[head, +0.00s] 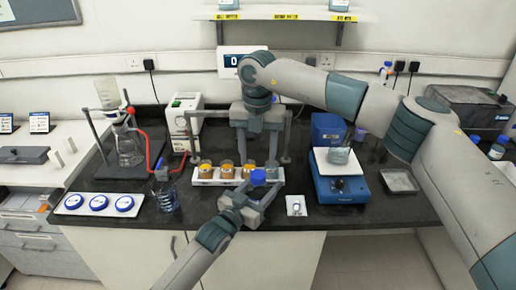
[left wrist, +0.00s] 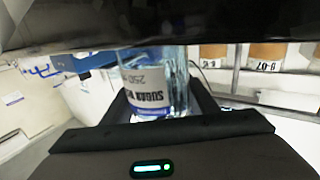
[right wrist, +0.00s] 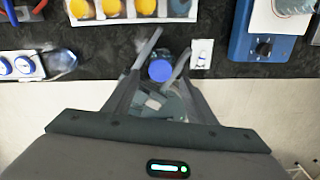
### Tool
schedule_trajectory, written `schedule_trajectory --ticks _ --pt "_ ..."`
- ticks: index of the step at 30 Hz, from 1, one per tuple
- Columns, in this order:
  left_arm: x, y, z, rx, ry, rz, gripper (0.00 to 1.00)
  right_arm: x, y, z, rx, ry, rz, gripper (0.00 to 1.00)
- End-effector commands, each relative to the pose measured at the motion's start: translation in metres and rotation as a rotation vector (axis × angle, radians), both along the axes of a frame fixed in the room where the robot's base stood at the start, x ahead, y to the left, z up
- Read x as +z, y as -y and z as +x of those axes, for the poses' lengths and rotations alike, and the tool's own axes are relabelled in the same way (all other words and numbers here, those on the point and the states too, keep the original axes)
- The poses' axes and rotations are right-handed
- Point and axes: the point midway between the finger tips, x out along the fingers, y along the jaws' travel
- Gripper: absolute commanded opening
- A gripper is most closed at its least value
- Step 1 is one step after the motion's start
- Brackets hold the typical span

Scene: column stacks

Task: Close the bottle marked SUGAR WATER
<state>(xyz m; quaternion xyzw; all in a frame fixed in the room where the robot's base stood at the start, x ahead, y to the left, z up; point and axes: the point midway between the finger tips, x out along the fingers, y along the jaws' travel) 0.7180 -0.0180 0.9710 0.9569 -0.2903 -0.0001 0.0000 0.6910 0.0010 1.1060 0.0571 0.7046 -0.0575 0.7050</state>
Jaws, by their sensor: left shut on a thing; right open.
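The bottle marked SUGAR WATER (left wrist: 152,95) is clear, with a white label that reads upside down in the left wrist view. My left gripper (head: 262,196) is shut around it in front of the jar rack; the gripper mostly hides the bottle in the head view. A blue cap (head: 258,177) shows at the bottle's top, between the left fingers in the right wrist view (right wrist: 160,71). I cannot tell whether it is seated or tight. My right gripper (right wrist: 159,80) points down above the cap, open, with its fingers apart on either side.
A white rack (head: 205,182) of amber jars stands just behind. A white plate with blue-ringed round pieces (head: 74,205) and a glass beaker (head: 167,199) are left.

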Motion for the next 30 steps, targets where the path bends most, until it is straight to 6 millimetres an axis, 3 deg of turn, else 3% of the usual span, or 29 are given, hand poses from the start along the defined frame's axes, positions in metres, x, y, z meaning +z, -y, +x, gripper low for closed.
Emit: schedule_trajectory --ticks 30 --pt "-0.001 0.000 0.000 0.000 -0.001 0.001 0.00 0.019 0.001 0.000 1.512 -0.001 0.000 0.51"
